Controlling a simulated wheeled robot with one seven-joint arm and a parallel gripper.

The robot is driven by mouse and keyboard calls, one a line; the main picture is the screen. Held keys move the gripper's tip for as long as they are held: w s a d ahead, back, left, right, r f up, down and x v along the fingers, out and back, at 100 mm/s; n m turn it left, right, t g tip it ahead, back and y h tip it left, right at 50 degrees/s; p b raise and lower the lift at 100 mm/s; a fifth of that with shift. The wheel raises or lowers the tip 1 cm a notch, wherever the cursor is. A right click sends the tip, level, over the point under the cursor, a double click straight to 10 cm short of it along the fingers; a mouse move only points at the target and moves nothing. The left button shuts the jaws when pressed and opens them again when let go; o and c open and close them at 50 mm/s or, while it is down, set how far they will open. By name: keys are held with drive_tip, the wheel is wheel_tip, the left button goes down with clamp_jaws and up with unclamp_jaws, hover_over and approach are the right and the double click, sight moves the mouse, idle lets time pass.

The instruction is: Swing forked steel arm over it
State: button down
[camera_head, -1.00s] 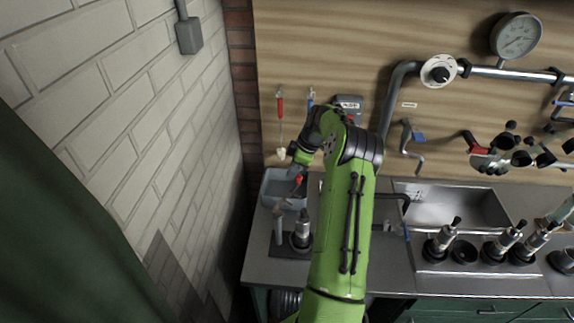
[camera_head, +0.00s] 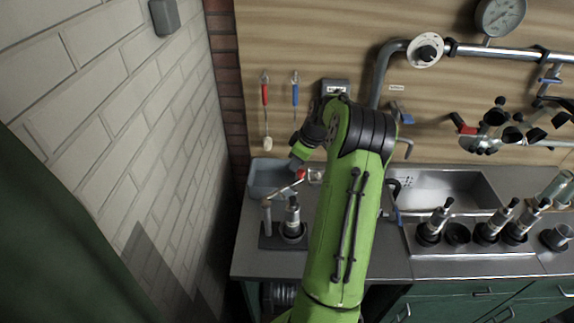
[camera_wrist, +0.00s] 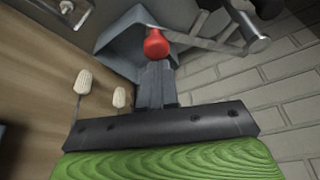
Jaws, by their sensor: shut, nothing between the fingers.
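The forked steel arm (camera_head: 283,190) has a red knob (camera_head: 300,174) and reaches from a short steel post (camera_head: 266,215) toward the back right. A steel cylinder (camera_head: 292,216) stands upright in a dark holder beside the post. The knob lies behind and slightly right of the cylinder's top. In the wrist view, the red knob (camera_wrist: 156,43) is right at the tips of my gripper (camera_wrist: 155,68). The fingers are shut with nothing between them; whether they touch the knob I cannot tell. The fork's prongs are not clear.
A grey-blue bin (camera_head: 268,178) stands behind the post. The brick wall (camera_head: 150,110) is close on the left. A sink (camera_head: 440,190) and several dark-handled tools are to the right. Red (camera_head: 265,95) and blue (camera_head: 295,95) handled brushes hang on the back board.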

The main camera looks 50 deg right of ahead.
drive_tip(key=s+a+m+h+b, duration=0.2)
drive_tip(key=s+m+b, duration=0.3)
drive_tip(key=s+m, duration=0.3)
drive_tip(key=shift+s+a+h+b, duration=0.3)
drive_tip(key=shift+s+a+b, duration=0.1)
drive_tip(key=shift+a, duration=0.05)
drive_tip(key=shift+s+f, duration=0.1)
drive_tip(key=shift+f, duration=0.05)
drive_tip(key=p+v, duration=0.3)
drive_tip(key=v, duration=1.3)
drive_tip(key=shift+w, duration=0.4)
